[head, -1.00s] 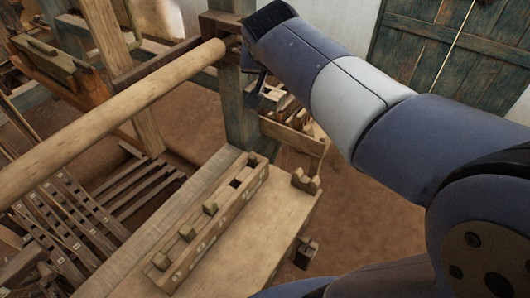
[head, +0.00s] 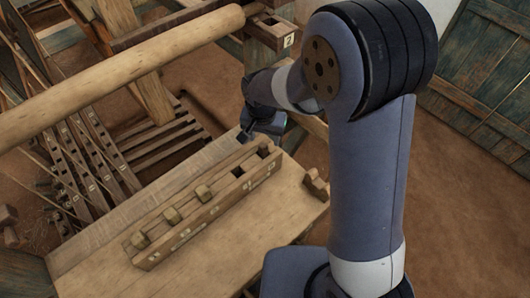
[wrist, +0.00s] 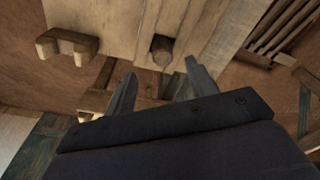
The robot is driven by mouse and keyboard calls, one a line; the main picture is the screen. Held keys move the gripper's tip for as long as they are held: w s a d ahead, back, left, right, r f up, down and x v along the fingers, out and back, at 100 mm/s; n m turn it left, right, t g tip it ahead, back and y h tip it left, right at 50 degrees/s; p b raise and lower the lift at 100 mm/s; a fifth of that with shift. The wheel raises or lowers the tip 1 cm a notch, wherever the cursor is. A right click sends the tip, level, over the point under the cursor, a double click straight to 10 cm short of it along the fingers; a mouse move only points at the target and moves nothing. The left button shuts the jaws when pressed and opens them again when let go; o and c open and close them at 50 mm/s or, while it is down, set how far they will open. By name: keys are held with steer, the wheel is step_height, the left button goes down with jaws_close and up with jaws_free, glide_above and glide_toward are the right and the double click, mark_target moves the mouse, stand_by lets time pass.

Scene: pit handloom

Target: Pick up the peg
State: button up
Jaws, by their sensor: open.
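A long wooden rack (head: 205,222) lies on the bench, with square pegs standing in its nearer sockets, such as the middle peg (head: 171,215). My gripper (head: 246,136) is beyond the rack's far end, partly hidden by my arm. In the wrist view my gripper (wrist: 158,82) has its two fingers apart with nothing between them. A small dark wooden block (wrist: 162,48) shows just past the fingertips; I cannot tell whether it is a peg. Which peg the task means is not clear.
The bench (head: 270,215) has bare wood right of the rack. A notched block (head: 316,185) sits at its right edge, also in the wrist view (wrist: 67,45). A thick roller (head: 120,75) crosses the left. A post with an open socket (head: 275,30) stands behind.

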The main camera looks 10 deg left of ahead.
mark_target(263, 146)
steer(key=shift+w+a+f+p, duration=0.15)
steer(key=shift+f+p, duration=0.15)
steer(key=shift+f, duration=1.2)
steer(key=shift+w+a+f+p, duration=0.15)
steer(key=shift+f+p, duration=0.1)
steer(key=shift+f, duration=1.25)
steer(key=shift+d, duration=0.1)
steer(key=c, duration=1.1)
steer(key=shift+o, duration=0.2)
steer(key=shift+r, duration=0.1)
